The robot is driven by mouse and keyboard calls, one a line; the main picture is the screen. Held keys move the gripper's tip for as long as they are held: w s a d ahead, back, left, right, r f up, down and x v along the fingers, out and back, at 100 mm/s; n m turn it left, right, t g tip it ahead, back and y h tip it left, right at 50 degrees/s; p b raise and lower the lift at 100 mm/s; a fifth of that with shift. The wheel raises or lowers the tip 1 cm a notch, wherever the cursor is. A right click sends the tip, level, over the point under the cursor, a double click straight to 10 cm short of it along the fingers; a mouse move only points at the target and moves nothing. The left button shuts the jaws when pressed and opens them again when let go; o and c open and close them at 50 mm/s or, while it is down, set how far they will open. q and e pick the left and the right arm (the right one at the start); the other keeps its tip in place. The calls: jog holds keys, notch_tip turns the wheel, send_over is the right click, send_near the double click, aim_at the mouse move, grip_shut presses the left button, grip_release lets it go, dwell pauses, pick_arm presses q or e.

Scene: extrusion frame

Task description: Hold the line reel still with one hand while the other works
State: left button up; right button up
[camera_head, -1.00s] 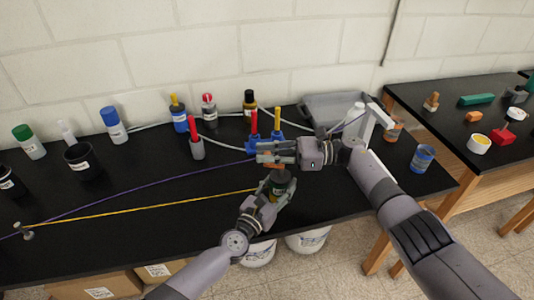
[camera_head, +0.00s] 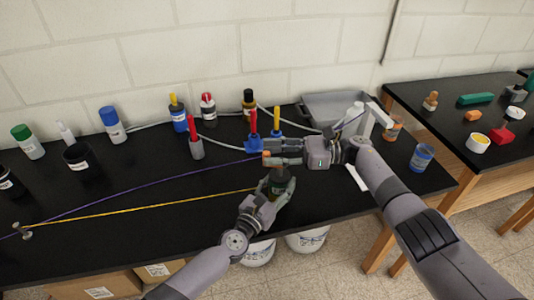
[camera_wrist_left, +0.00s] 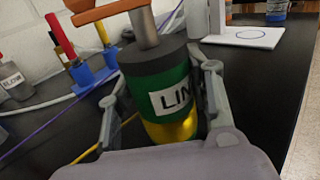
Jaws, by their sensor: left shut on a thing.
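The line reel (camera_wrist_left: 160,85) is a green cylinder with a dark top, a gold lower part and a label partly reading "LIN". My left gripper (camera_head: 277,182) is shut around the reel's body, which also shows in the head view (camera_head: 280,188). A grey post rises from its top with an orange crank (camera_wrist_left: 105,10), cut off by the frame edge. My right gripper (camera_head: 272,152) is just above the reel, by the orange part; its finger opening is unclear. The yellow line (camera_head: 150,207) runs from the reel to a small post (camera_head: 25,232) at left.
A purple line (camera_head: 150,182) crosses the black bench behind the yellow one. Blue holders (camera_head: 283,142) with red and yellow-handled tools stand close behind the right gripper. Bottles and a grey tray (camera_head: 330,108) line the back. A white pad (camera_wrist_left: 243,36) lies right of the reel.

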jog(key=d, duration=0.5)
jog(key=shift+w+d, duration=0.25)
jog(key=shift+w, duration=0.05)
dwell(0.4)
pick_arm(q)
jog(key=o, duration=1.3)
jog(key=shift+s, duration=0.1)
jog(key=v, duration=1.1)
jog(key=shift+s+a, duration=0.2)
jog(key=shift+s, duration=0.15)
pick_arm(e)
jog(key=shift+f, duration=0.1)
